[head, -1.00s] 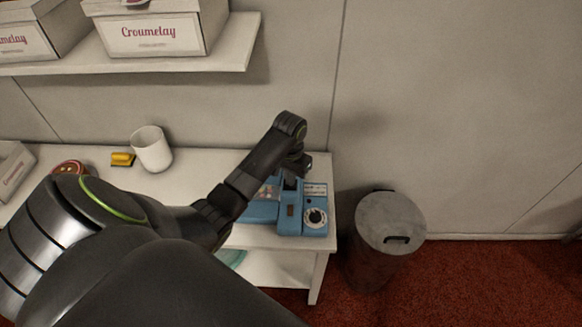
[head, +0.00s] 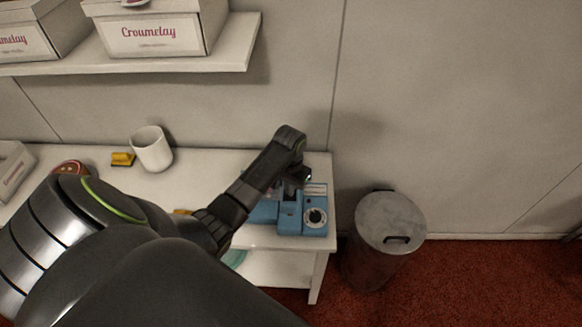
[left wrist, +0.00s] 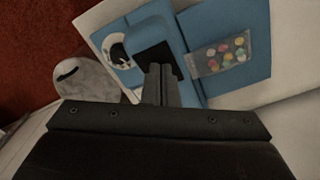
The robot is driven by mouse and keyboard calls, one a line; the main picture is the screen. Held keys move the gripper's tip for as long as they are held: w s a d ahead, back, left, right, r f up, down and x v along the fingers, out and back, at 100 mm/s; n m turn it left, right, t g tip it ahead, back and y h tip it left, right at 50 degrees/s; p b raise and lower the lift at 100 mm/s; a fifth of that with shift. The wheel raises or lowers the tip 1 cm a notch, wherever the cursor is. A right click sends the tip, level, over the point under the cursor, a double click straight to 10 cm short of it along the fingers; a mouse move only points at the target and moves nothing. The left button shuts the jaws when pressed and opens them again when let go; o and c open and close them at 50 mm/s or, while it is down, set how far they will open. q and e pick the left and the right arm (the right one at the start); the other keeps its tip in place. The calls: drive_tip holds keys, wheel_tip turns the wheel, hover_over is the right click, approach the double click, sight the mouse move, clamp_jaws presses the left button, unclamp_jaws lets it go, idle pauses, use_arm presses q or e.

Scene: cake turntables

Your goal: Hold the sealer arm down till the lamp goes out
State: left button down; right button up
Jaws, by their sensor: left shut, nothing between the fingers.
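In the head view my wrist hides part of the sealer. I cannot make out the lamp's state. My right gripper is not in view.
A white cup (head: 151,149) and a yellow block (head: 122,159) stand on the table (head: 200,170) to the left. A grey lidded bin (head: 390,222) stands on the red floor at right. A shelf (head: 190,61) with boxes hangs above.

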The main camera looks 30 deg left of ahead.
sight(290, 202)
use_arm(q)
drive_tip(key=shift+f, duration=0.1)
drive_tip(key=shift+s+d+f, duration=0.15)
drive_tip(key=shift+s+f, duration=0.05)
drive_tip(key=shift+f, duration=0.65)
drive_tip(key=shift+s+d+f, duration=0.1)
drive_tip(key=shift+s+f, duration=0.1)
drive_tip(key=shift+f, duration=0.6)
drive_tip(key=shift+f+b, duration=0.1)
drive_tip(key=shift+b, duration=0.2)
drive_tip(key=shift+s+d+f+b, duration=0.15)
drive_tip(key=shift+f+b, duration=0.2)
drive_tip(key=shift+f, duration=0.8)
drive_tip(key=shift+r, duration=0.1)
idle(0.5)
